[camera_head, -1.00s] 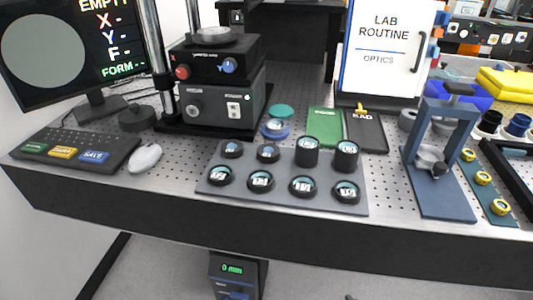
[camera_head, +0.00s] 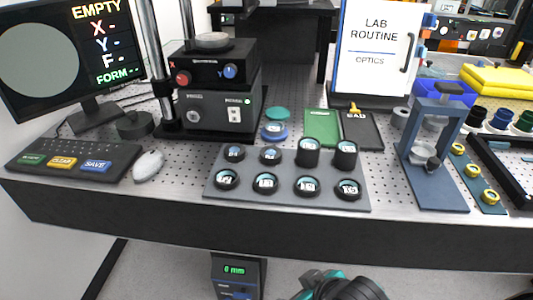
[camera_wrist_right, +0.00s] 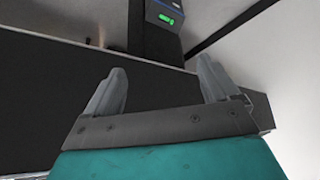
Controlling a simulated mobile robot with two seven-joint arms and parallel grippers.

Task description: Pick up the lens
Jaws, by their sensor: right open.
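Several round lenses in black mounts stand in two rows on a grey tray (camera_head: 215,190) in the middle of the table. The front row includes lenses at the left end (camera_head: 227,179) and right end (camera_head: 348,188). In the back row, the two right mounts (camera_head: 308,150) are taller than the two left ones. I cannot tell which lens the task means. My right arm shows at the bottom edge of the head view, below the table's front edge. In the right wrist view my right gripper (camera_wrist_right: 160,85) is open, with nothing between its fingers. My left gripper is not in view.
A blue stand (camera_head: 435,185) is right of the tray. A mouse (camera_head: 148,166) and keypad (camera_head: 70,160) are to the left. The instrument (camera_head: 215,105), green pad (camera_head: 321,126) and black pad (camera_head: 362,130) lie behind. The table's front edge (camera_head: 250,236) is above my right arm in the picture.

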